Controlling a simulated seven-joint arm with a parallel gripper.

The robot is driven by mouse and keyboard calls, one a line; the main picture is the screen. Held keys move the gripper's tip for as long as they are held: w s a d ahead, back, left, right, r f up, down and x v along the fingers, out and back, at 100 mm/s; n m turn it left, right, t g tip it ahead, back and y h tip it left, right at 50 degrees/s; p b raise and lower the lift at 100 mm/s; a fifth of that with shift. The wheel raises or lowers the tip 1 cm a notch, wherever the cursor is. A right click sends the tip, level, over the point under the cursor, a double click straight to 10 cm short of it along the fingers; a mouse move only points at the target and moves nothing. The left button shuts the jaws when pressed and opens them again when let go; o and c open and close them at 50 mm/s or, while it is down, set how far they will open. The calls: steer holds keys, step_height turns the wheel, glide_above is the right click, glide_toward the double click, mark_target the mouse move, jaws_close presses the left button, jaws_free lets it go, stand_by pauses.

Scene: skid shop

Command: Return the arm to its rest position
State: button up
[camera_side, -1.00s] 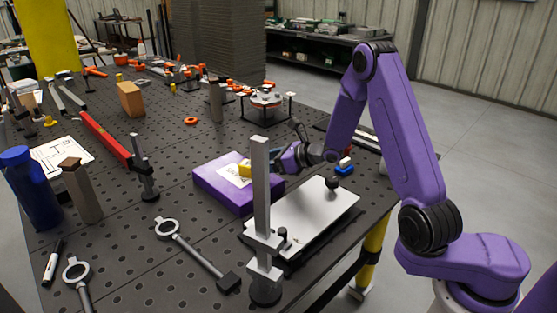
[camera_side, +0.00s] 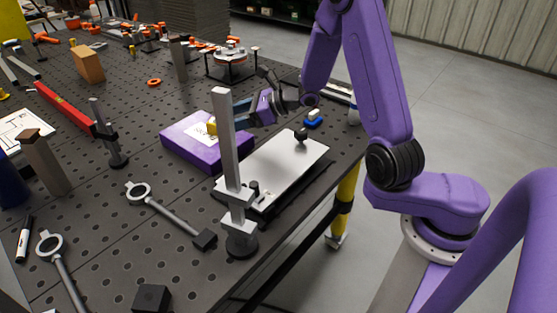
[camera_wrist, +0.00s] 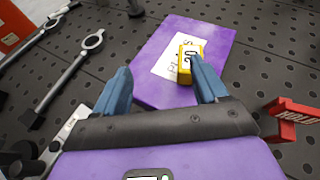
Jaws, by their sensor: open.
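My gripper (camera_side: 236,116) is purple with blue fingers. It reaches over the right part of a purple box (camera_side: 186,149) on the perforated table. In the wrist view the two fingers of the gripper (camera_wrist: 163,86) stand wide apart with nothing between their tips. A small yellow block (camera_wrist: 185,66) with a dark-marked white label lies on the white paper (camera_wrist: 178,58) on top of the box. The block is close to the right finger, which overlaps it in the picture; I cannot tell if they touch. The block shows partly behind the upright post in the side view (camera_side: 211,126).
A metal post (camera_side: 229,160) on a round base stands in front of the box. A white plate (camera_side: 272,172) with a black knob lies right of it. A ring-ended tool (camera_side: 170,215) lies in front.

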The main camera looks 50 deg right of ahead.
steer(key=s+a+r+n+g+y, duration=0.3)
steer(key=s+a+n+g+y, duration=0.15)
steer(key=a+n, duration=0.5)
steer(key=s+a+r+n+g+h, duration=0.15)
steer(key=s+a+n+g, duration=0.25)
steer(key=s+n+g, duration=0.5)
steer(key=s+d+n+t+h, duration=0.1)
steer(key=s+d+n+h, duration=0.4)
steer(key=s+n, duration=0.6)
steer(key=s+d+n+t+h, duration=0.1)
steer(key=s+d+n+h, duration=0.3)
steer(key=s+n, duration=0.7)
steer(key=shift+s+d+f+n+h, duration=0.4)
steer(key=shift+s+d, duration=0.4)
steer(key=shift+d, duration=0.4)
